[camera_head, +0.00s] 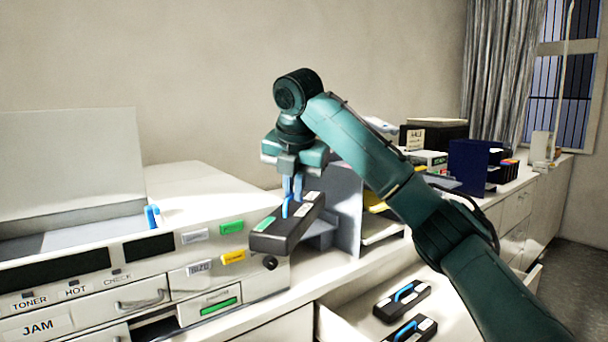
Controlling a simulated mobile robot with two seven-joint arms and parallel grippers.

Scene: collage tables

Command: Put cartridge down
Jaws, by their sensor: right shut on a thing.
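A black cartridge (276,234) with a green label, pale labels and a blue handle hangs in the air just right of the printer's front corner. My right gripper (293,196) is above it with the fingers pointing down, shut on the blue handle. The cartridge is slightly tilted in the picture and looks clear of the counter. Two more black cartridges with blue handles, an upper one (388,307) and a lower one (428,330), lie in an open drawer at the bottom. My left gripper is not in view.
The white printer (180,262) fills the left, with labelled panels and an open lid. A grey stand (347,205) is right behind the held cartridge. Boxes, a dark blue folder (468,163) and bottles crowd the counter behind my arm. The counter's front strip (335,278) is clear.

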